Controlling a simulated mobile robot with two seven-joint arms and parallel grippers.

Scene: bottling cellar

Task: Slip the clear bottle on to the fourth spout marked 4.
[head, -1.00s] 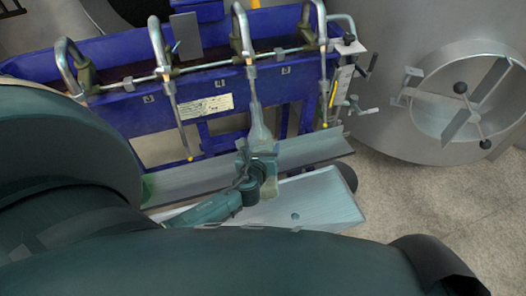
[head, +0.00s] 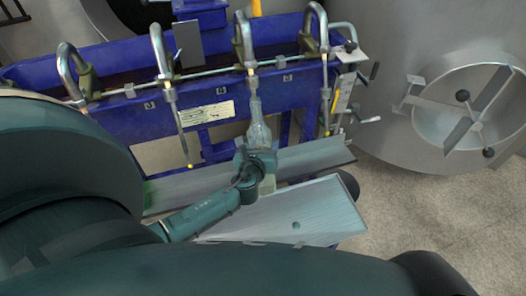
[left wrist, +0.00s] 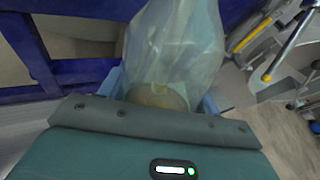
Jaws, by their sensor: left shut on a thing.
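The clear bottle (head: 259,132) stands roughly upright in my left gripper (head: 256,163), which is shut on it near its lower part. Its narrow neck points up at the third spout (head: 243,42) from the left. The neck overlaps that spout's tube, whose lower tip does not show outside the bottle; I cannot see exactly how deep it reaches. In the left wrist view the bottle (left wrist: 172,50) rises between the fingers, its neck out of frame. The number plates are too small to read surely. My right gripper is not in view.
Other spouts stand at the left (head: 67,70), second from left (head: 160,50) and right (head: 315,25), with yellow-tipped tubes hanging on some. A blue filler frame (head: 180,130) carries them. A grey shelf (head: 310,155) and sloping tray (head: 320,212) lie below. A steel tank (head: 400,60) stands right.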

